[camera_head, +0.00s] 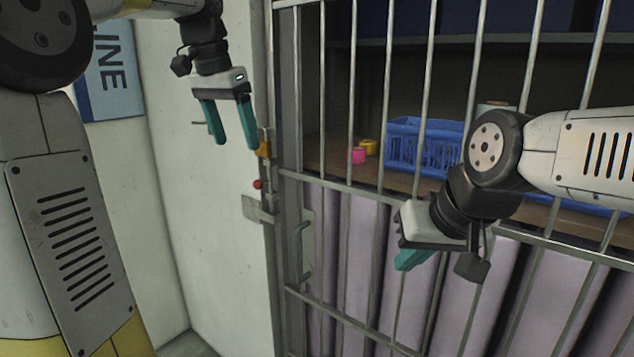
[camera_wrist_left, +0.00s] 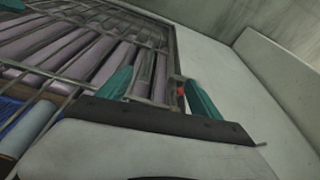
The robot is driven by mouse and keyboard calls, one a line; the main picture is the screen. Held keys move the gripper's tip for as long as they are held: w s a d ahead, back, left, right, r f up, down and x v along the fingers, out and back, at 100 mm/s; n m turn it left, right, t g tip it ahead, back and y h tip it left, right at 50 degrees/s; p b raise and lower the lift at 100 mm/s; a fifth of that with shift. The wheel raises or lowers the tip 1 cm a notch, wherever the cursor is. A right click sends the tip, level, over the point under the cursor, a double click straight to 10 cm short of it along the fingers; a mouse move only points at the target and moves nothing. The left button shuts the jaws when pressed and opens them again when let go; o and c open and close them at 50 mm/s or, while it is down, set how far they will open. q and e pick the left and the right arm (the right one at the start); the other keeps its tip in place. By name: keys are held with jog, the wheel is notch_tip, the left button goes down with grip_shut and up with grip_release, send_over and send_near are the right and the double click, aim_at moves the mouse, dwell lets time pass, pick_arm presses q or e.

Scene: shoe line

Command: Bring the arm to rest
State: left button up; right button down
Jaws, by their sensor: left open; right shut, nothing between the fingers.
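My left gripper (camera_head: 231,122) hangs at the upper left of the head view, in front of the white wall and just left of the barred gate's frame. Its two teal fingers are apart with nothing between them. They also show in the left wrist view (camera_wrist_left: 160,92), spread open, with the gate frame beyond them. My right gripper (camera_head: 412,260) is in front of the gate bars at the lower right of the head view. Its teal fingers are together and empty; the wrist hides part of them.
A barred metal gate (camera_head: 350,188) spans the middle and right. Its frame carries an orange part (camera_head: 264,149), a red knob (camera_head: 257,184) and a handle (camera_head: 301,250). Behind the bars are a blue basket (camera_head: 405,150), a pink item (camera_head: 358,156) and a yellow item (camera_head: 369,147).

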pick_arm(q)
jog(key=s+d+f+n+t, duration=0.2)
jog(key=s+f+n, duration=0.3)
jog(key=s+f, duration=1)
jog(key=s+t, duration=0.1)
jog(key=s, duration=0.3)
jog(key=shift+s+d+f+n+t+h, duration=0.15)
jog(key=shift+f+n+t+h, duration=0.15)
jog(key=shift+f, duration=0.05)
dwell(0.3)
